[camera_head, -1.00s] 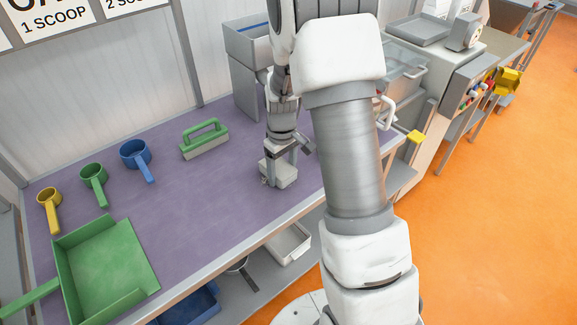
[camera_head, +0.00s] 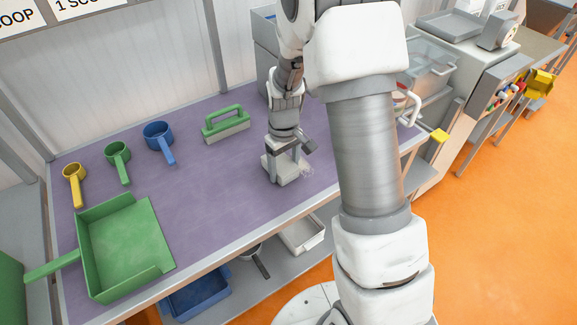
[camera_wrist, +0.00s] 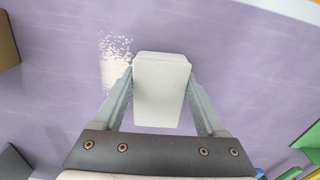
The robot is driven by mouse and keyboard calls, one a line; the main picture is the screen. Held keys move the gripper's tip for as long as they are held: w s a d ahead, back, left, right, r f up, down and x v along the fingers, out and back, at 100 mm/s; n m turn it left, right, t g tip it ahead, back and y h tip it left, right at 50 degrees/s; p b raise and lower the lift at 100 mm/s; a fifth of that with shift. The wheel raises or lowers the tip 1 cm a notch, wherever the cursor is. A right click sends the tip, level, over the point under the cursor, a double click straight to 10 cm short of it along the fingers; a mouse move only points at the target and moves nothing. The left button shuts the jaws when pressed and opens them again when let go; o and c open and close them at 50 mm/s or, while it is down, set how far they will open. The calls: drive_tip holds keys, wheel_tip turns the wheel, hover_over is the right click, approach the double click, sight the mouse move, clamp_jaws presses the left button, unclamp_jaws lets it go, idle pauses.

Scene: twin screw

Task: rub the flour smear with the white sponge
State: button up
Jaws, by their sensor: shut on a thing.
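The white sponge (camera_wrist: 161,98) is a pale block between the two fingers of my gripper (camera_wrist: 160,78); my gripper is shut on its sides. In the head view the sponge (camera_head: 285,176) is under my gripper (camera_head: 283,160), at or just above the purple worktop; I cannot tell whether it touches. The flour smear (camera_wrist: 115,60) is a white speckled patch just left of the sponge in the wrist view, partly behind the left finger. In the head view the smear (camera_head: 307,170) shows faintly right of the sponge.
The purple worktop (camera_head: 220,195) is clear left of the sponge. A green-handled brush (camera_head: 226,123) stands behind. Blue (camera_head: 158,135), green (camera_head: 117,154) and yellow (camera_head: 74,174) scoops and a green dustpan (camera_head: 125,248) are at left. Grey bins stand at the back.

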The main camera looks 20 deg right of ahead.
sight(316, 156)
drive_tip(key=shift+w+a, duration=0.15)
drive_tip(key=shift+w, duration=0.3)
drive_tip(key=shift+w+d+f, duration=0.1)
drive_tip(key=shift+w+d, duration=0.15)
drive_tip(key=shift+d, duration=0.6)
drive_tip(key=shift+w+d, duration=0.2)
drive_tip(key=shift+d, duration=0.6)
drive_tip(key=shift+w+d+f, duration=0.1)
drive_tip(key=shift+w+d, duration=0.15)
drive_tip(key=shift+d, duration=0.6)
drive_tip(key=shift+w+d+r, duration=0.1)
drive_tip(key=shift+w+d, duration=0.2)
drive_tip(key=shift+d, duration=0.65)
drive_tip(key=shift+w+d+r, duration=0.1)
drive_tip(key=shift+w+d, duration=0.25)
drive_tip(key=shift+d, duration=0.55)
drive_tip(key=shift+w+d+r, duration=0.1)
drive_tip(key=shift+w+d, duration=0.2)
drive_tip(key=shift+d, duration=0.65)
drive_tip(key=shift+r+p, duration=2.05)
drive_tip(key=shift+r, duration=0.95)
wheel_tip(316, 156, up, 3)
drive_tip(key=shift+p, duration=1.05)
